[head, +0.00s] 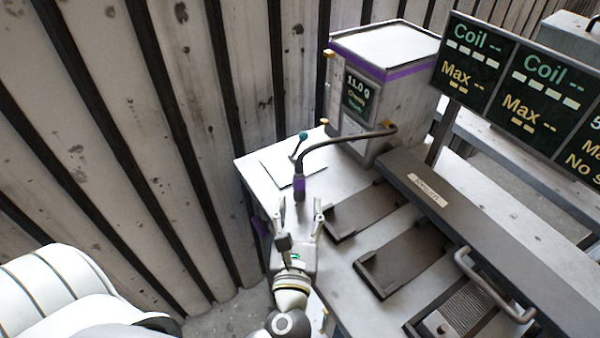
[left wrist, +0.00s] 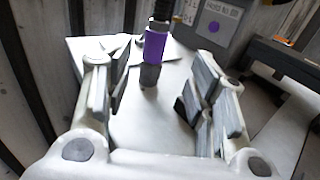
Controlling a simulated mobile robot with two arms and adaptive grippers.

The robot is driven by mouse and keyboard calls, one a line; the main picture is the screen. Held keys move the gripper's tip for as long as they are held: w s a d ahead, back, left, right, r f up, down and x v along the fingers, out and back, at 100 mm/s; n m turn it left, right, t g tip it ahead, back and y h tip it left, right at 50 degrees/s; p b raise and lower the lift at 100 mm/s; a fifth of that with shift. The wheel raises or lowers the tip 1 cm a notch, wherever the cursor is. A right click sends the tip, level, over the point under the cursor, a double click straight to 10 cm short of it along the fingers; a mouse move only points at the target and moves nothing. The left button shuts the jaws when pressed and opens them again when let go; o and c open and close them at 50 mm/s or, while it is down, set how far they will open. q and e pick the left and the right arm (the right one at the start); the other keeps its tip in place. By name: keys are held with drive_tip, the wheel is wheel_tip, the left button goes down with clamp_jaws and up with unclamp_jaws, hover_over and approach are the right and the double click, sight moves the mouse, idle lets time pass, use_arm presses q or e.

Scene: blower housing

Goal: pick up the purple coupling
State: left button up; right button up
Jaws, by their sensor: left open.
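The purple coupling (head: 299,187) stands upright near the left end of the grey bench top, at the end of a dark curved hose (head: 345,137). In the left wrist view the coupling (left wrist: 155,47) has a purple band with a grey lower end, and it shows beyond and between my fingers. My left gripper (head: 300,212) is open and empty, just in front of the coupling, with its fingers spread to either side. In the left wrist view the open fingers (left wrist: 158,100) do not touch it. My right gripper is not in view.
A grey box with a purple stripe (head: 385,75) stands behind, and the hose joins it. A small teal-knobbed lever (head: 302,136) is behind the coupling. Dark trays (head: 400,260) and a handle (head: 495,287) lie to the right. Display boards (head: 520,85) hang at upper right. A ribbed wall (head: 130,120) is at left.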

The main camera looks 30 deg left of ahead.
sight(299, 183)
use_arm(q)
drive_tip(key=x, duration=0.3)
drive_tip(key=shift+r+p, duration=0.2)
drive_tip(key=shift+p, duration=0.1)
drive_tip(key=shift+w+a, duration=0.2)
drive_tip(key=shift+w, duration=0.1)
drive_tip(key=x, duration=0.2)
drive_tip(key=p+x, duration=0.1)
drive_tip(key=x, duration=0.1)
drive_tip(key=shift+a+r+p, duration=0.25)
drive_tip(key=shift+a+p, duration=0.05)
drive_tip(key=shift+w+a+f, duration=0.1)
drive_tip(key=shift+w+a, duration=0.1)
drive_tip(key=shift+w, duration=0.25)
drive_tip(key=shift+s, duration=0.1)
drive_tip(key=c, duration=0.5)
clamp_jaws()
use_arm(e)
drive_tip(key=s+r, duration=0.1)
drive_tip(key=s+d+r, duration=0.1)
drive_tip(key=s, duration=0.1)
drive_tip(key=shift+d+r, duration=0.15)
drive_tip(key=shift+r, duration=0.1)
